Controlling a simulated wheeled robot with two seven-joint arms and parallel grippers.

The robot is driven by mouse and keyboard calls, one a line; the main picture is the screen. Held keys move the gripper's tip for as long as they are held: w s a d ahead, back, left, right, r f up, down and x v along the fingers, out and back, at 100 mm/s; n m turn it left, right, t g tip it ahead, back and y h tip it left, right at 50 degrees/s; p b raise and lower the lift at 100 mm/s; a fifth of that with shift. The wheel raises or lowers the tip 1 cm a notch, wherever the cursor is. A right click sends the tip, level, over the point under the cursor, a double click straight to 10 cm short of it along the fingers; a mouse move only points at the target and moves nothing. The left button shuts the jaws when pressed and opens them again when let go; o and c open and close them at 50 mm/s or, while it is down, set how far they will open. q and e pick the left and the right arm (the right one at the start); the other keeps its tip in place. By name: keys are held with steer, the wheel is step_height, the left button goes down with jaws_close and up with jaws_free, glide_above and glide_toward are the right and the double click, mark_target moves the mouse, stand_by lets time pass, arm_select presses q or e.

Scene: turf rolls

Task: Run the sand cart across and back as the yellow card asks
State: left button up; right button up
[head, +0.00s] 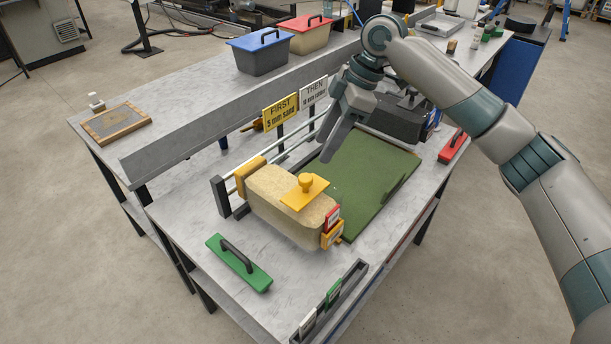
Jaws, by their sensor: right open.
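The sand cart (275,207) is a long beige hopper at the near left end of its rails (283,152), with a yellow plate and knob (305,184) on top. Red and yellow tags (332,229) show at its near end. A green turf mat (372,182) lies to its right. The yellow card (281,112) reads "FIRST 5 mm sand"; a white card (314,94) beside it begins "THEN", its lower line hard to read. My right gripper (333,147) is open and empty above the turf's far left part, apart from the cart knob. My left gripper is out of view.
A dark tray with tags (334,305) sits at the near edge. Blue (262,52) and red-lidded (305,35) bins stand behind. A dark box (399,118) is partly hidden by my arm.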

mark_target(307, 177)
steer(key=p+x, duration=0.2)
steer(key=x, duration=0.9)
steer(key=shift+a+p, duration=0.1)
steer(key=shift+p, duration=0.2)
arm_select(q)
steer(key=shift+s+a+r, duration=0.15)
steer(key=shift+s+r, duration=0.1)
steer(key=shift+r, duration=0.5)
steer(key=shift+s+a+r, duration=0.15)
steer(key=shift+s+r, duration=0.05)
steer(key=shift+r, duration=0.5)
arm_select(e)
steer(key=shift+a+f, duration=0.15)
steer(key=shift+f, duration=0.35)
steer(key=shift+c, duration=0.2)
jaws_close()
